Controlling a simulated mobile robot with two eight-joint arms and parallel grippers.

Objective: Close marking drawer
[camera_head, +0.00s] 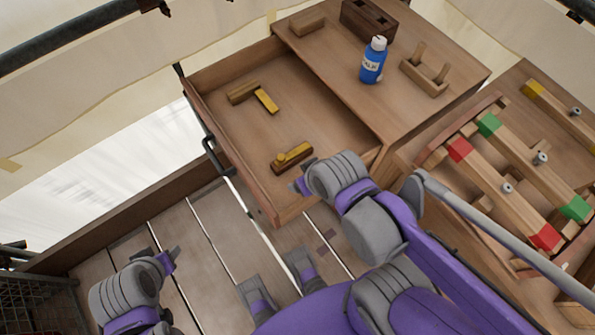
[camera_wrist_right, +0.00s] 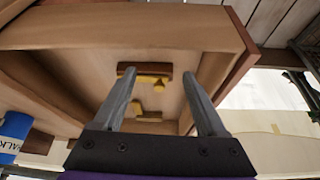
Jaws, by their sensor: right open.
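The marking drawer (camera_head: 310,112) is pulled out of the wooden bench (camera_head: 335,60) and stands open. Its dark handle (camera_head: 213,158) is on the front panel, facing left. A square (camera_head: 252,95) and a marking gauge (camera_head: 292,157), both wood and yellow, lie inside. My right gripper (camera_head: 298,186) is by the drawer's near side, close to its front corner. In the right wrist view, its two fingers (camera_wrist_right: 160,92) are spread and empty, with the drawer (camera_wrist_right: 120,32) beyond them; contact cannot be told. My left gripper (camera_head: 172,258) is low at left, away from the drawer; its jaws are unclear.
At right, a rack holds long wooden bars (camera_head: 500,185) with coloured ends. A grey rail (camera_head: 500,232) crosses there. Plank floor lies below the drawer.

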